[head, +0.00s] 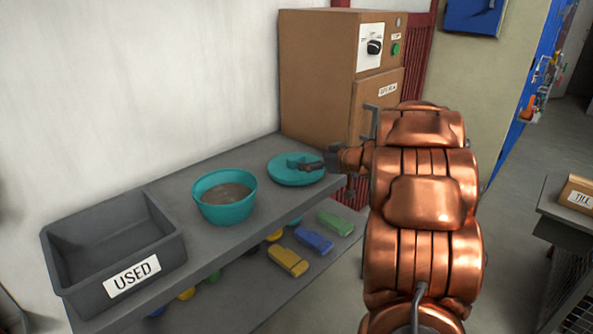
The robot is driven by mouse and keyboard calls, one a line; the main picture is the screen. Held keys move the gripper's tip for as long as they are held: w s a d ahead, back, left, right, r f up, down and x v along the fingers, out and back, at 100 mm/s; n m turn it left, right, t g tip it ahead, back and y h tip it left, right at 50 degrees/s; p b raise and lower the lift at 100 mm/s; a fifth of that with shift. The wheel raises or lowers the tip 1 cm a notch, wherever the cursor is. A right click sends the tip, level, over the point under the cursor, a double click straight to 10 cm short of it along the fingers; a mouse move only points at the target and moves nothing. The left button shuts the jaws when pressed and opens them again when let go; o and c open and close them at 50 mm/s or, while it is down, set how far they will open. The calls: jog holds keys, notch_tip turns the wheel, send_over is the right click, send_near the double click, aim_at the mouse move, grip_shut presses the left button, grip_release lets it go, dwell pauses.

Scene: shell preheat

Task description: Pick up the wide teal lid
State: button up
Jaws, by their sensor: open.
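The wide teal lid (286,176) lies on the grey upper shelf at its right end, close to the brown cabinet. It is round and flat with a raised handle in its middle. My gripper (306,165) is at the right side of the handle, over the lid. Its jaws are open, but they are small here, and I cannot tell whether they touch or straddle the handle. My copper-coloured arm reaches in from the right and hides what lies behind it.
A teal bowl (225,203) with brownish contents stands left of the lid. A grey bin marked USED (133,277) is at the shelf's left end. The brown cabinet (318,70) stands behind. Yellow, blue and green blocks (313,240) lie on the lower shelf.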

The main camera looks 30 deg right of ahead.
aim_at(299, 160)
jog(key=x, duration=0.5)
jog(key=shift+w+a+b, duration=0.2)
jog(key=shift+a+b, duration=0.2)
jog(key=shift+a, duration=0.05)
jog(key=shift+w+a+f, duration=0.1)
jog(key=shift+w+f, duration=0.15)
jog(key=shift+w, duration=0.4)
jog(key=c, duration=1.3)
